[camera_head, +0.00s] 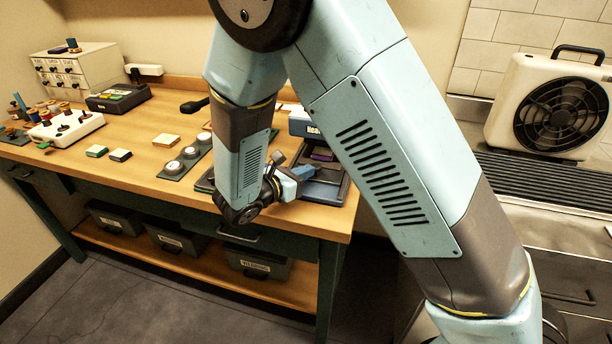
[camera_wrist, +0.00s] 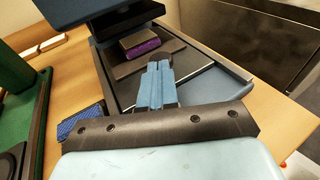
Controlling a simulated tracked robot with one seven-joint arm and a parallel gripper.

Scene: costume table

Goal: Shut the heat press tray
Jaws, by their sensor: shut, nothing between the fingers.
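The heat press (camera_head: 303,122) stands at the right end of the wooden table, partly hidden by my arm. Its tray (camera_head: 328,190) sticks out toward the table's front edge. In the wrist view the tray (camera_wrist: 195,82) is a grey plate with a blue-grey front edge, out from under the dark press head (camera_wrist: 75,12). A purple block (camera_wrist: 140,46) lies on the tray's inner part and shows in the head view too (camera_head: 321,155). My gripper (camera_wrist: 158,66) is shut and empty, its blue fingers over the tray's front part. I cannot tell whether they touch it.
Left of the press are a strip with round grey knobs (camera_head: 182,160) and small blocks (camera_head: 120,155). A blue patterned piece (camera_wrist: 80,122) lies beside the tray. A fan heater (camera_head: 553,105) stands on the right counter, across a gap from the table.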

